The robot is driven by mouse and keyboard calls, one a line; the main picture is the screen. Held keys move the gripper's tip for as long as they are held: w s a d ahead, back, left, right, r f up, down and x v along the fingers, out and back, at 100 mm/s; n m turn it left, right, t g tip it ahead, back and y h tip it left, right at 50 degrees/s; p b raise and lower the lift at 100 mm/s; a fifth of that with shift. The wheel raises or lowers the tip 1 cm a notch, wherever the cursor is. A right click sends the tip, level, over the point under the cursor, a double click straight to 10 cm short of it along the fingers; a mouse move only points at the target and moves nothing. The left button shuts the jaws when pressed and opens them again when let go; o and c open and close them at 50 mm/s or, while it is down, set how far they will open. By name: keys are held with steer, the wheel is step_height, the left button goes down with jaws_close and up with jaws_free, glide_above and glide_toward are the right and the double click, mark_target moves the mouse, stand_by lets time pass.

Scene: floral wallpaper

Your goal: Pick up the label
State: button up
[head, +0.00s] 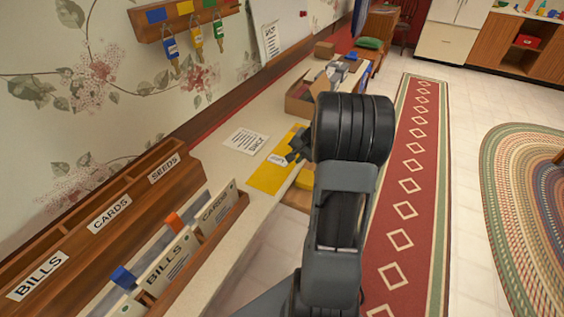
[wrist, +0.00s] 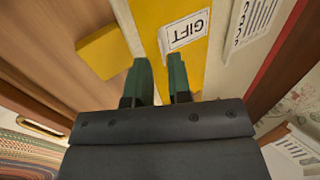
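The label is a small white card reading GIFT (wrist: 184,33). It lies on a yellow sheet (wrist: 146,18) on the counter, and it also shows in the head view (head: 277,159), partly hidden by my gripper (head: 293,150). In the wrist view my gripper (wrist: 160,62) has two green fingers with a narrow gap between them. Yellow shows through the gap, and nothing is held. The fingertips are just short of the label's lower left corner; I cannot tell their height above it.
A yellow block (wrist: 103,52) is beside the sheet. A printed paper (head: 245,140) lies behind it, an open cardboard box (head: 299,106) farther along the counter. A wooden sorter (head: 110,215) and a file tray (head: 222,228) stand nearer. A red runner (head: 408,190) covers the floor to the right.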

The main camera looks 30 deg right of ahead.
mark_target(290, 168)
steer(key=x, duration=0.5)
jaws_close()
